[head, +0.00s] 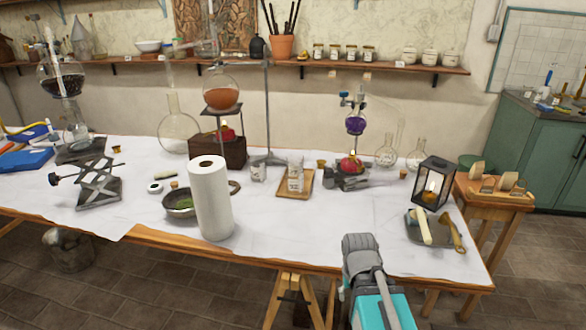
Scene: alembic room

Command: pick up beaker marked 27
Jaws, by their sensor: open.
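Two small clear beakers with white labels show in the head view. One beaker (259,172) stands on the white tablecloth beside the metal stand. Another beaker (295,180) stands on a small wooden tray (283,195) to its right. The label numbers are too small to read, so I cannot tell which is marked 27. Part of my arm shows at the bottom, right of centre, in front of the table edge. I see no gripper fingers, and nothing of mine touches either beaker.
A paper towel roll (210,198) stands in front and left of the beakers, beside a dark bowl (180,205). A metal stand (267,115) rises behind them. A burner set-up with a purple flask (356,123) and a lantern (432,183) are to the right. The front centre cloth is clear.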

